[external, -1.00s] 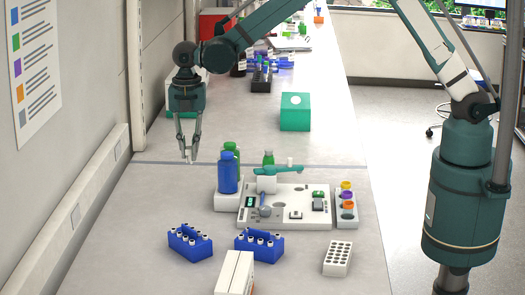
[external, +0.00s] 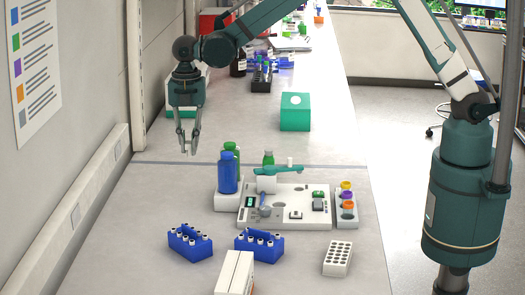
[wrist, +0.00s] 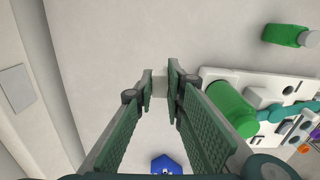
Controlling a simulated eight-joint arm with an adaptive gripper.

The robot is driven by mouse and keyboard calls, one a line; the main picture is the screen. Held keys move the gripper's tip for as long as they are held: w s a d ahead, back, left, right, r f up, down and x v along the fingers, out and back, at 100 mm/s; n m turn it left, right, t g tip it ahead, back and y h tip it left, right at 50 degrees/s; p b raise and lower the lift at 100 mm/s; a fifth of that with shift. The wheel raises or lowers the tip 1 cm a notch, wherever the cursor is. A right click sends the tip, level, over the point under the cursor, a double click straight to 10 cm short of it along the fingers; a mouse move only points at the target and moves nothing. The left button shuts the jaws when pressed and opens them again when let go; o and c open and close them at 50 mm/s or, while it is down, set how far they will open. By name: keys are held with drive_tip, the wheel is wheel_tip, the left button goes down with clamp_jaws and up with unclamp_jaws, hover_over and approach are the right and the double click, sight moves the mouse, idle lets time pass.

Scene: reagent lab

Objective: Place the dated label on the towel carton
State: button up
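My gripper (external: 189,150) hangs over the left part of the bench, left of and beyond the blue and green bottles. In the wrist view its fingertips (wrist: 160,84) are close together, with a small pale grey piece (wrist: 161,82) between them. This piece looks like the label; no date can be read on it. No carton is readably marked as towels. A teal box with a white round spot on top (external: 295,112) stands farther back to the right, apart from my gripper. A white and green box (external: 172,78) is partly hidden behind my gripper.
A blue bottle (external: 228,173) and a green bottle (wrist: 228,107) stand beside a white instrument board (external: 280,217). Blue racks (external: 189,243), a white rack (external: 338,258) and a white box (external: 237,268) are nearer. The bench between my gripper and the teal box is clear.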

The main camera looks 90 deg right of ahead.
drive_tip(key=s+a+r+n, duration=0.2)
drive_tip(key=a+r, duration=0.1)
drive_tip(key=a, duration=1.4)
drive_tip(key=s+a+r+n, duration=0.2)
drive_tip(key=a, duration=1.6)
drive_tip(key=s+a+r+n, duration=0.1)
drive_tip(key=s+a, duration=0.4)
drive_tip(key=a, duration=0.4)
drive_tip(key=s+a+r+n, duration=0.2)
drive_tip(key=s+a, duration=0.3)
drive_tip(key=a, duration=0.5)
drive_tip(key=s+a+r+n, duration=0.1)
drive_tip(key=s+a+r, duration=0.1)
drive_tip(key=s+a, duration=0.4)
drive_tip(key=a, duration=0.4)
drive_tip(key=shift+r+p, duration=0.15)
drive_tip(key=shift+p, duration=0.15)
drive_tip(key=shift+f, duration=3.15)
